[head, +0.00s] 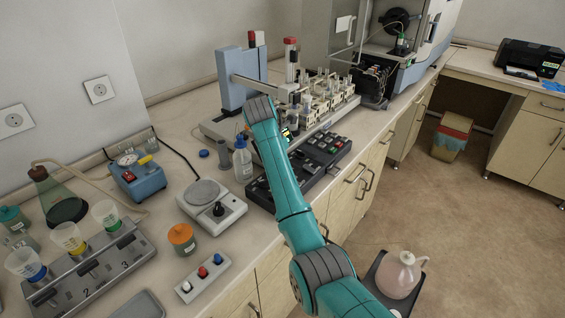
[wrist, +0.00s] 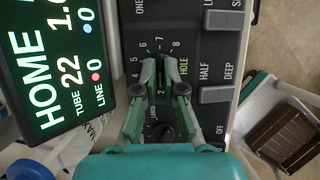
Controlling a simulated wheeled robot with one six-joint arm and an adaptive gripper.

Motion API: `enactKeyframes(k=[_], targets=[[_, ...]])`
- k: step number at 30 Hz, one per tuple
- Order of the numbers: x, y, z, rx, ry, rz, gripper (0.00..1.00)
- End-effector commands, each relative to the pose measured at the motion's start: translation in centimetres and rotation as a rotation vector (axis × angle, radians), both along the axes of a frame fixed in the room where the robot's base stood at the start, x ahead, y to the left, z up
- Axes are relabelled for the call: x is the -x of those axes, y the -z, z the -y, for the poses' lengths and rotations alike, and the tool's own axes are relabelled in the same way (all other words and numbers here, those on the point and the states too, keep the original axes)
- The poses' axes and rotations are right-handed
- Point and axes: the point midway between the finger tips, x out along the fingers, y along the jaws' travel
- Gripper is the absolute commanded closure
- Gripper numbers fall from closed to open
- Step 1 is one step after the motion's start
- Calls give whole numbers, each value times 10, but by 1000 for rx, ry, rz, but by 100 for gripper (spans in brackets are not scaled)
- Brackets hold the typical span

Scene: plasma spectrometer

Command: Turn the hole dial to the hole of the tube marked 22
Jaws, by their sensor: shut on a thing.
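The hole dial (wrist: 160,73) is in the wrist view, on a black panel beside the word HOLE. My gripper (wrist: 161,66) is shut on it, and the fingers hide most of the dial and its pointer. Numbers including 4 to 8 curve around its left and far sides. A 2 shows between the fingers; I cannot tell which number the dial points to. The screen (wrist: 60,65) at left reads HOME and TUBE 22. In the head view, tubes stand in racks (head: 325,100) on the sampler; the tube marked 22 cannot be picked out. My arm hides the gripper there.
A black knob (wrist: 160,131) sits below the dial, between my fingers' bases. Grey levers stand right of the dial, one (wrist: 216,95) beside HALF and DEEP. In the head view, the black control panel (head: 322,155) lies near the bench's front edge, with a stirrer (head: 212,203) to its left.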

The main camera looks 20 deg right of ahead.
Motion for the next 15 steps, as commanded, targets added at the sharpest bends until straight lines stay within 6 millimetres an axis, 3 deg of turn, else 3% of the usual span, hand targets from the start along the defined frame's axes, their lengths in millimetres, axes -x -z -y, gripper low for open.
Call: enactKeyframes(k=[15], targets=[[-4, -2, -1, 0, 487, 0, 100]])
